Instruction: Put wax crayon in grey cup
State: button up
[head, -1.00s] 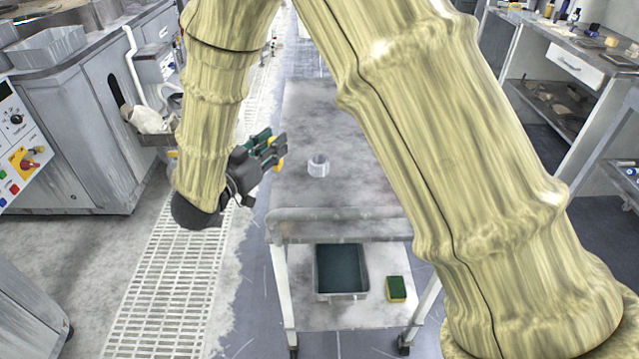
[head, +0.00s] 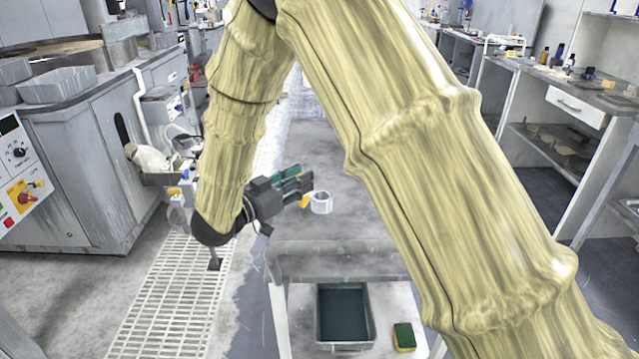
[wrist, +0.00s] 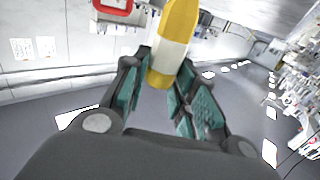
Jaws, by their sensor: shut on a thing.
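The wax crayon (wrist: 174,45) is yellow with a pale band, and in the wrist view it stands between the two green-padded fingers. My gripper (wrist: 160,95) is shut on it. In the head view my gripper (head: 296,184) is at the left side of the cart top, and a yellow bit of the crayon (head: 304,201) shows below the fingers. The grey cup (head: 321,203) stands on the cart top just right of the fingertips. The crayon's tip looks close to the cup's left side in the picture; I cannot tell if they touch.
The grey cart top (head: 345,180) is otherwise bare where it shows. On its lower shelf are a dark-filled tray (head: 344,313) and a green and yellow sponge (head: 404,337). A workbench (head: 560,105) stands at right and a grey machine (head: 80,190) at left.

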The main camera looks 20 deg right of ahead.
jog(key=w+d+f, duration=0.1)
jog(key=d, duration=0.1)
jog(key=w+d+f, duration=0.1)
jog(key=w+d, duration=0.1)
jog(key=w+d+f, duration=0.1)
jog(key=d, duration=0.1)
jog(key=shift+w+d+f, duration=0.2)
jog(key=shift+f, duration=0.4)
jog(key=shift+f, duration=0.2)
jog(key=o, duration=1)
jog(key=shift+r, duration=0.2)
jog(key=v, duration=1.2)
